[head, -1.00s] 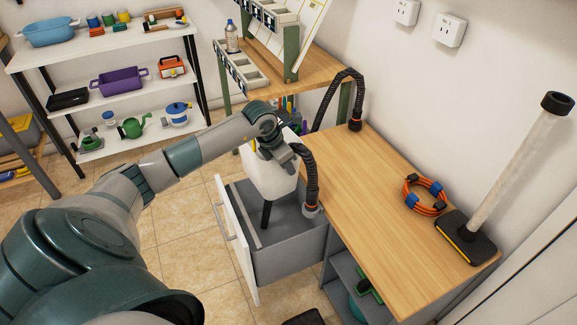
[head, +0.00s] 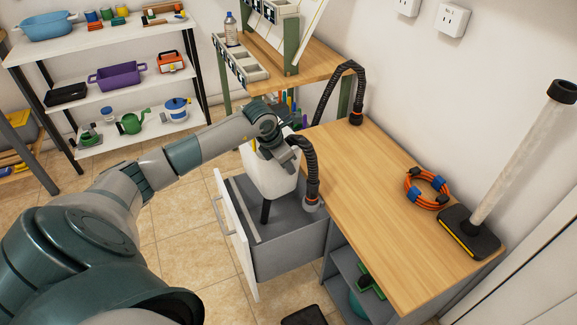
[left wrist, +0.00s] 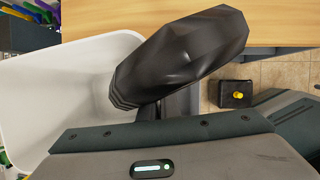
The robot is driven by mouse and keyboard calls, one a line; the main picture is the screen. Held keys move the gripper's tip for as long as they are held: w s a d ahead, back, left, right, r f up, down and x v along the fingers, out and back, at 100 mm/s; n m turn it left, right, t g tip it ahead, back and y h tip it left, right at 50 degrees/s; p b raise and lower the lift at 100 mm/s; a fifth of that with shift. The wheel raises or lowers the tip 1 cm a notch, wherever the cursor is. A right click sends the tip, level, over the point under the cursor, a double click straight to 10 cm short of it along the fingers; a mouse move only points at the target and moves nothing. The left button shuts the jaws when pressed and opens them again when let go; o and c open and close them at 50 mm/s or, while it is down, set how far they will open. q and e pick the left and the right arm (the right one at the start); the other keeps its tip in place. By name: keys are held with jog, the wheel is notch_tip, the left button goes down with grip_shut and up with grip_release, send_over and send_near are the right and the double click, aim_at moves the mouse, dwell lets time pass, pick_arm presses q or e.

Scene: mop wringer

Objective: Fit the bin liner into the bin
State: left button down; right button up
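A white bin (head: 273,177) stands at the open drawer, partly hidden behind my left gripper (head: 291,158). Its pale inside (left wrist: 60,95) fills the left of the left wrist view. A ribbed black hose-like piece with an orange ring (head: 311,178) curves down beside the gripper. A dark faceted piece (left wrist: 185,55) lies across the left wrist view, partly over the bin's rim; I cannot tell whether it is the liner or the hose. It hides my fingertips, so their opening is unclear. No liner is clearly recognisable. My right gripper is not in view.
The open grey drawer (head: 285,257) juts out beside the wooden worktop (head: 355,185). An orange cable coil (head: 427,190) and an upright pole on a black base (head: 470,235) stand on the worktop. A second black hose arch (head: 352,72) rises at its back. Tiled floor lies left.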

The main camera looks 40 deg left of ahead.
aim_at(289, 184)
pick_arm(q)
jog(key=shift+f, duration=0.1)
jog(key=shift+f+b, duration=1.05)
jog(key=shift+f, duration=0.15)
jog(key=shift+s+a+f+b, duration=0.1)
jog(key=shift+f+b, duration=0.35)
jog(key=shift+f, duration=0.05)
jog(key=shift+w+f, duration=0.2)
jog(key=shift+f, duration=0.05)
jog(key=shift+s+r, duration=0.1)
jog(key=shift+f+b, duration=1.6)
jog(key=shift+f, duration=0.45)
